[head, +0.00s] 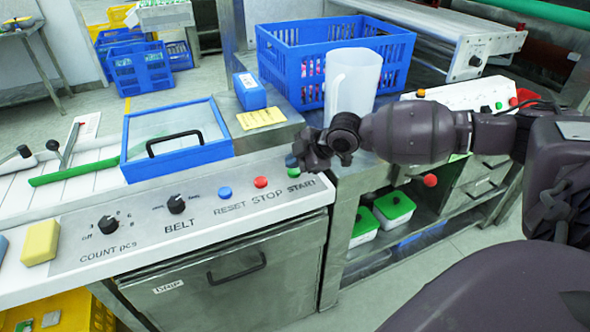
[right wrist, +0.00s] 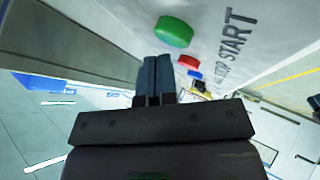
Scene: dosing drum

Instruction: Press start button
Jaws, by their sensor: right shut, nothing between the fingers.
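The green start button (head: 294,173) sits on the sloped white control panel (head: 150,240), above the word START. It is partly covered by my right gripper (head: 296,160) in the head view. In the right wrist view the green button (right wrist: 174,31) is clear, just beyond and to the right of the fingertips (right wrist: 157,60). My right gripper is shut and empty, its fingers together. A small gap seems to show between fingertips and button; I cannot tell for certain whether they touch. My left gripper is not in view.
The red stop button (head: 261,182) and blue reset button (head: 225,193) lie to the left on the panel, then the belt knob (head: 176,204) and count knob (head: 108,225). A translucent jug (head: 352,85) and blue crate (head: 290,62) stand behind my right gripper.

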